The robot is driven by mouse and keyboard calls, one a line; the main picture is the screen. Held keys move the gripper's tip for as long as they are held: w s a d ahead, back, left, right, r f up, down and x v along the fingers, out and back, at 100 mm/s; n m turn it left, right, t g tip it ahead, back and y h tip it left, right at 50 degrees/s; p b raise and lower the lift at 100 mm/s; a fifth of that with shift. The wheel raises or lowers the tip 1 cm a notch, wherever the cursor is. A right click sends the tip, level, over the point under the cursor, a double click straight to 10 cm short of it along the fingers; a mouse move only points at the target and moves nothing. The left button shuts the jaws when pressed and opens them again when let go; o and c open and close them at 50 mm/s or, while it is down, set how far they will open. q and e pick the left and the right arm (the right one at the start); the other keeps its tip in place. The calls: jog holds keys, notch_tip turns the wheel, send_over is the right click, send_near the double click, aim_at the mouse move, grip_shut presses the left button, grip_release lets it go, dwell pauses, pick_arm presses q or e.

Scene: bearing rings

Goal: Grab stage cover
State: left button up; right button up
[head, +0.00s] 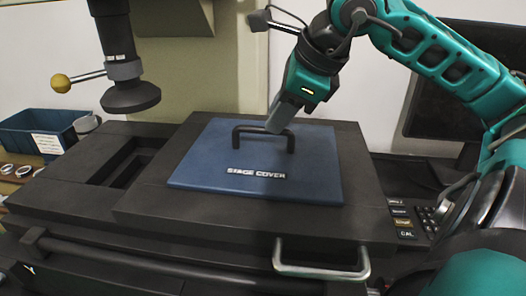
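The stage cover (215,165) is a flat blue plate with white "STAGE COVER" lettering. It lies flat on the dark machine stage (150,207). A black bar handle (248,128) stands up from its top. My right gripper (277,122) reaches down from the upper right, with its grey fingertips at the right part of the handle. It overlaps the bar in the picture. From this angle I cannot tell whether the fingers are closed on the bar or only beside it. My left gripper is not in view.
A dark vertical column with a round foot (130,97) and a yellow-knobbed lever (62,83) hangs at the upper left. A metal handle (322,270) projects at the stage front. A blue bin (35,130) and several rings are at left; a keypad (405,222) is at right.

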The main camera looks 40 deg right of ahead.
aim_at(263, 130)
jog(key=shift+a+x, duration=0.15)
jog(key=shift+x, duration=1.2)
jog(key=shift+a+x, duration=0.15)
jog(key=shift+x, duration=1.2)
jog(key=shift+w+r, duration=0.1)
jog(key=shift+w, duration=0.05)
grip_shut()
jog(key=shift+r, duration=0.1)
